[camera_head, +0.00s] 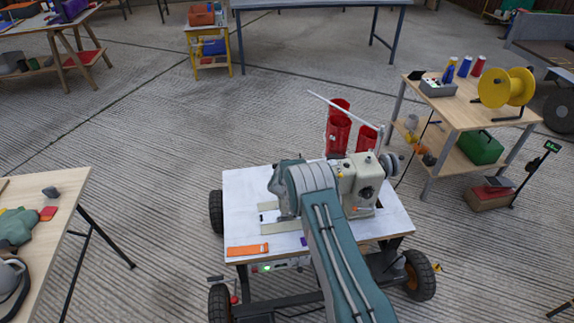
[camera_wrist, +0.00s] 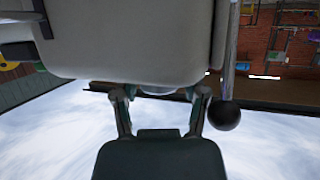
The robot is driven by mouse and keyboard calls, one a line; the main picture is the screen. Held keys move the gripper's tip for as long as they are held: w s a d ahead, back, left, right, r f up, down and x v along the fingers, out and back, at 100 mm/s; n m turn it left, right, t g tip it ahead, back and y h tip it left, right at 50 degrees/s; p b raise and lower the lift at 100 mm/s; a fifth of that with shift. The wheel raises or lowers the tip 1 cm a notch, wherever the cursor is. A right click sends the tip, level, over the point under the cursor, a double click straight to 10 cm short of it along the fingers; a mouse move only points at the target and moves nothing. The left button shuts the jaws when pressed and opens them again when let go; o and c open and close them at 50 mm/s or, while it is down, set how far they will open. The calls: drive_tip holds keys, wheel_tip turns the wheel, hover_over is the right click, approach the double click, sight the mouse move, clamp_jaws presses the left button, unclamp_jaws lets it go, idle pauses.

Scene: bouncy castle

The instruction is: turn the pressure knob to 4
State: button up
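The cream sewing machine (camera_head: 362,172) stands on the white-topped cart, partly behind my arm. A small dark round part (camera_head: 367,193) shows on its near face; I cannot read any numbers. In the wrist view the pale machine body (camera_wrist: 130,40) fills the upper middle. A rounded pale part (camera_wrist: 160,93), possibly the pressure knob, shows at its edge between my gripper's fingertips. My gripper (camera_wrist: 160,97) has its two fingers spread apart around that part; I cannot tell if they touch it. The knob's marks are not visible. In the head view my arm hides the gripper.
A rod with a black ball (camera_wrist: 224,115) stands close to the right finger in the wrist view. The white cart top (camera_head: 240,205) carries an orange strip (camera_head: 247,250). A wooden table (camera_head: 455,105) is at the right.

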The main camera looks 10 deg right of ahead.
drive_tip(key=shift+n+y, duration=0.6)
drive_tip(key=shift+y, duration=0.1)
drive_tip(key=shift+n+t+y, duration=0.3)
drive_tip(key=shift+n+y, duration=0.2)
drive_tip(key=shift+y, duration=0.1)
drive_tip(key=shift+n+y, duration=2)
drive_tip(key=shift+y, duration=0.3)
